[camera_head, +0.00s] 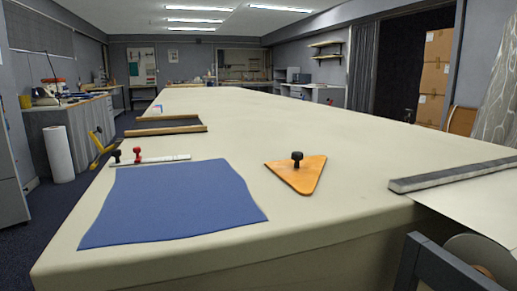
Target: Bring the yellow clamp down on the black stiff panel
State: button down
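A yellow clamp (101,144) sits at the left edge of the long table (300,215), next to a pale strip with knobs. Its yellow arm is tilted and partly overhangs the edge; its jaw is too small to make out. My gripper is not in view.
A blue cloth (175,205) lies at the near left. A pale strip (165,158) with red and black knobs lies behind it. An orange triangular plate (297,175) with a black knob lies right of it. Wooden bars (165,131) lie farther back. A dark bar (455,174) lies at right. The middle is clear.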

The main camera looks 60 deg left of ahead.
aim_at(92, 134)
jog(key=u, duration=3.25)
jog(key=i+j+z, duration=0.15)
jog(key=j+z, duration=0.1)
jog(key=j, duration=0.25)
